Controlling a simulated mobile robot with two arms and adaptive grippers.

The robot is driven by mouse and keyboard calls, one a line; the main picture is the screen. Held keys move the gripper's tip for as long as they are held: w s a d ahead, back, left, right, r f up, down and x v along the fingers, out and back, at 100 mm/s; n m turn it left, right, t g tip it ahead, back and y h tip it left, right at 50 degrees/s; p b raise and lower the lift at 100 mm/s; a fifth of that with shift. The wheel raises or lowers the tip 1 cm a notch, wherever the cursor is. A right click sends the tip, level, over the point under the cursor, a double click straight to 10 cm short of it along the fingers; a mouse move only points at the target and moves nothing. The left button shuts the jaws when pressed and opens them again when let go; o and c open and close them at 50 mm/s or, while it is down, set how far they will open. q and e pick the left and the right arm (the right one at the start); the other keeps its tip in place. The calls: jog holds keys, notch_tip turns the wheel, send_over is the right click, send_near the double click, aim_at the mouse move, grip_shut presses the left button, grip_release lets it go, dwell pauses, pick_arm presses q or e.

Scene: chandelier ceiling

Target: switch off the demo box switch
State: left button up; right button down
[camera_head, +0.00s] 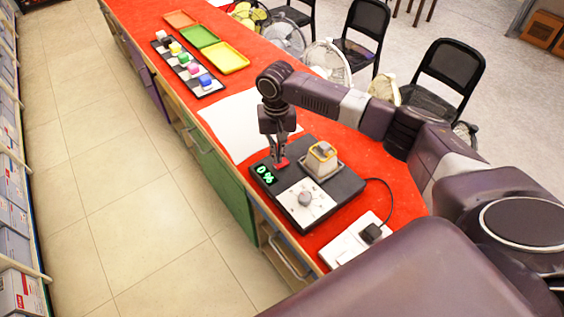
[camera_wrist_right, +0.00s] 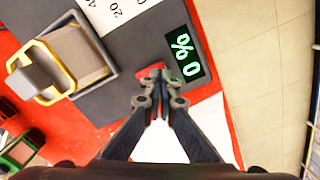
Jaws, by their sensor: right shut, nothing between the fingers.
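The demo box (camera_head: 322,211) is a black box on the red counter, with a lit green display (camera_head: 265,175) reading 0 % and a dial (camera_head: 305,198) on a white scale. A small red part (camera_head: 281,165), apparently the switch, shows beside the display at my right gripper's tips. My right gripper (camera_head: 279,157) points down at it, shut and empty. In the right wrist view, the shut fingertips (camera_wrist_right: 160,88) lie over the box beside the display (camera_wrist_right: 184,57) and largely hide the switch. I cannot tell whether they touch it. My left gripper is not in view.
A yellow-framed block (camera_head: 321,160) stands on the box behind the dial. A white plate with a black plug (camera_head: 371,233) lies nearby, with a cable to the box. White paper (camera_head: 238,122), a tray of coloured blocks (camera_head: 208,88) and coloured trays (camera_head: 225,57) lie farther along the counter.

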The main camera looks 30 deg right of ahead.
aim_at(278, 165)
jog(key=shift+f, duration=1.1)
dwell(0.8)
notch_tip(278, 165, up, 7)
jog(key=p, duration=0.8)
dwell(0.6)
